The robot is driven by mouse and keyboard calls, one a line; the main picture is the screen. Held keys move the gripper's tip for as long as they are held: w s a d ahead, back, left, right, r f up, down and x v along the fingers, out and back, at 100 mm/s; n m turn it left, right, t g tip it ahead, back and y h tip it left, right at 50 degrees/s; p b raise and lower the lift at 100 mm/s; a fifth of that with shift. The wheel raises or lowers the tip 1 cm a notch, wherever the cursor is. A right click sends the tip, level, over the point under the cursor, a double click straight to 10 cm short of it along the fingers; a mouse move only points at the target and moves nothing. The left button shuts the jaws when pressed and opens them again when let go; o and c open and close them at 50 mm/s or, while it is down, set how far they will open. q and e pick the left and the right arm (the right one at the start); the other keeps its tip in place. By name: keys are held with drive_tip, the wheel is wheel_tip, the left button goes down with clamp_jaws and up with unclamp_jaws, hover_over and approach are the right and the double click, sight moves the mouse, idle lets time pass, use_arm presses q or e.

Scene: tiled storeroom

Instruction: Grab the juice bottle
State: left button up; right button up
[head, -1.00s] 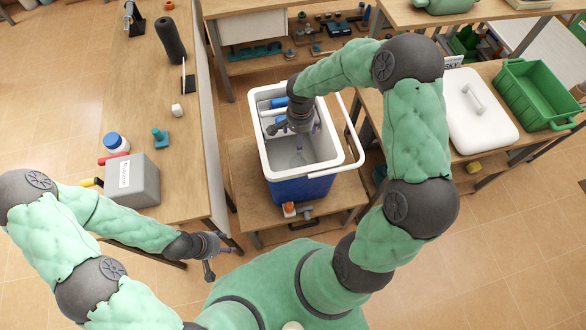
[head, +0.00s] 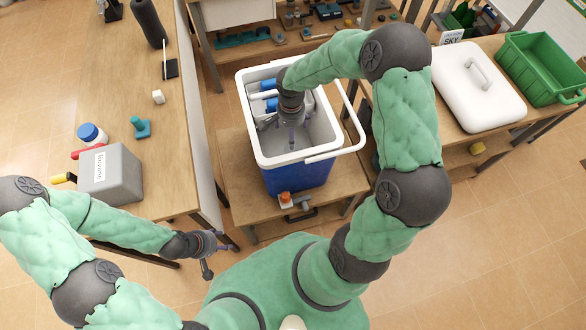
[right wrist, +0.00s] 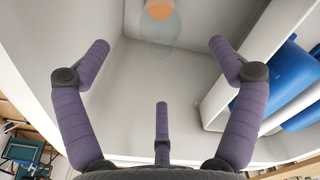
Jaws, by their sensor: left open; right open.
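A clear bottle (right wrist: 158,36) with an orange cap (right wrist: 159,9) shows at the top of the right wrist view, inside the cooler box; it looks like the juice bottle. My right gripper (right wrist: 160,62) is open and empty, its fingers spread and apart from the bottle. In the head view, my right gripper (head: 291,134) reaches down into the blue and white cooler box (head: 297,180). I cannot make out the bottle in the head view. My left gripper (head: 213,254) is open and empty, low beside the left workbench, away from the cooler.
Blue items (right wrist: 280,72) sit in a side compartment behind a white divider (right wrist: 238,90). The cooler's raised handle (head: 357,120) stands at its right. A white lid (head: 478,90) and green crate (head: 540,68) are on the right table. A grey box (head: 112,178) stands left.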

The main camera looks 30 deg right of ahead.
drive_tip(key=shift+f, duration=0.65)
wheel_tip(320, 180, down, 6)
drive_tip(key=shift+r+b, duration=0.25)
drive_tip(key=shift+b, duration=0.85)
drive_tip(key=f, duration=0.1)
drive_tip(key=f+b, duration=0.1)
drive_tip(key=f, duration=0.1)
drive_tip(key=f+b, duration=0.1)
drive_tip(key=f, duration=0.1)
drive_tip(key=shift+d, duration=0.35)
use_arm(q)
wheel_tip(320, 180, down, 5)
use_arm(e)
drive_tip(key=c, duration=1.7)
